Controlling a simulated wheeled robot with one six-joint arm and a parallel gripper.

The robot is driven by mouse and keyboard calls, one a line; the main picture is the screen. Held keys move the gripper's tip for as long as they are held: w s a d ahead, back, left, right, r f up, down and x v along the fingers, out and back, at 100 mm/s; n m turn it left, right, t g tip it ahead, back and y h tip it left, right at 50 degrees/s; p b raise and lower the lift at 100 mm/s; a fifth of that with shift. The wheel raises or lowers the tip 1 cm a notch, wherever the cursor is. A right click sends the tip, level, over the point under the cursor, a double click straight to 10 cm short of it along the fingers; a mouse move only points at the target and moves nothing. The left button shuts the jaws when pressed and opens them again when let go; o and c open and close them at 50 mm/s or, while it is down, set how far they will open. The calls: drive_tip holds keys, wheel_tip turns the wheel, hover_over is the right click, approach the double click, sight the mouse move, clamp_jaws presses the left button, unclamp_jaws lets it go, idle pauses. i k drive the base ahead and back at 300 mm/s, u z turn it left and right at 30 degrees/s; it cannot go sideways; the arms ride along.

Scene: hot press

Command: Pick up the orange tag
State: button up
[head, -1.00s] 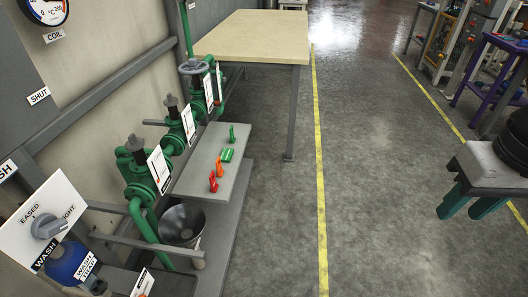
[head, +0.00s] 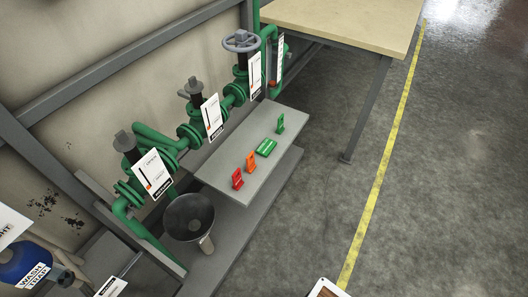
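The orange tag (head: 250,162) stands upright on a grey shelf (head: 225,185) in the head view. A red tag (head: 237,179) stands just in front of it to the left. A green block-like tag (head: 266,148) lies behind it to the right, and another green tag (head: 280,124) stands farther back. My gripper is not in view. A small piece of something white-edged and brown (head: 325,289) shows at the bottom edge, too cut off to name.
Green pipes and valves with white cards (head: 211,117) run along the wall left of the shelf. A grey funnel (head: 188,217) stands at the shelf's near end. A pale-topped table (head: 340,22) is behind. The floor (head: 430,190) to the right is clear.

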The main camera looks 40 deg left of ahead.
sight(251, 166)
drive_tip(key=u, duration=0.35)
drive_tip(key=i, duration=0.9)
drive_tip(key=u, duration=1.1)
drive_tip(key=i, duration=0.45)
drive_tip(key=u, duration=0.3)
